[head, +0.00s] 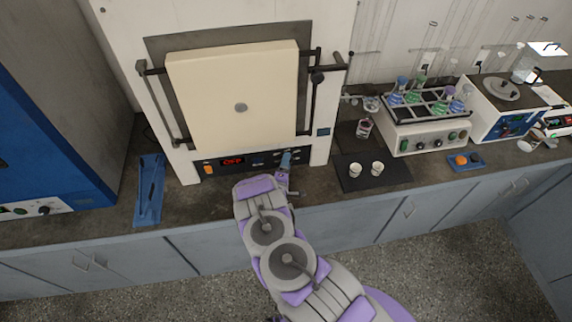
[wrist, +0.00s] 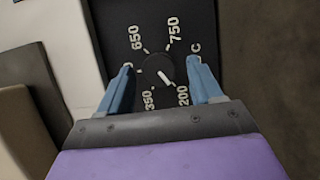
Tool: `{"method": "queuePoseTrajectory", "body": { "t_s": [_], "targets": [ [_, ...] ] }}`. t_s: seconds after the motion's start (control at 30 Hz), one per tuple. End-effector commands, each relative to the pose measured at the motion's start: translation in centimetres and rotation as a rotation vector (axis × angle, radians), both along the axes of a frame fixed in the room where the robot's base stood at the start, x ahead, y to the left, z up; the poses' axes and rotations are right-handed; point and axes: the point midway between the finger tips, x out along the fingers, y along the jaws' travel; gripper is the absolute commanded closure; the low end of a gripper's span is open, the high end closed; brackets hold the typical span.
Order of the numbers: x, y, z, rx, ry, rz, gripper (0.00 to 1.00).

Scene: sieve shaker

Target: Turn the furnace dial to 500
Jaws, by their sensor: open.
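The furnace (head: 322,90) has a cream door (head: 235,95) and a dark control panel under it with a lit red display (head: 232,161). The furnace dial (wrist: 155,71) is a round black knob with a white pointer line. The line points to the lower right, toward the 200 mark. The marks 350, 650 and 750 also show; a mark at the left is mostly hidden by the left finger. My gripper (wrist: 159,66) is open, its blue fingers on either side of the dial, apart from it. In the head view my gripper (head: 286,160) is at the panel's right part and covers the dial.
A blue tray (head: 149,190) lies on the counter left of the furnace. Two white cups (head: 366,169) stand on a dark mat (head: 396,182) to the right. Farther right is a shaker with flasks (head: 427,138). An orange item (head: 461,160) lies in a small blue tray.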

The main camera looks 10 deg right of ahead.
Motion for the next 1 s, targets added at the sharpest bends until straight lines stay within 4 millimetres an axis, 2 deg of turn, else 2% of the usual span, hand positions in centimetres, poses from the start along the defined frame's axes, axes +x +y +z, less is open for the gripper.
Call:
{"method": "queuePoseTrajectory", "body": {
  "t_s": [0.2, 0.77, 1.0],
  "targets": [
    [-0.03, -0.01, -0.05, -0.001, 0.001, 0.0, 0.35],
    [-0.04, 0.0, -0.14, 0.0, 0.003, 0.0, 0.89],
    [-0.06, -0.03, -0.18, 0.014, 0.006, -0.001, 0.91]
  ]
}}
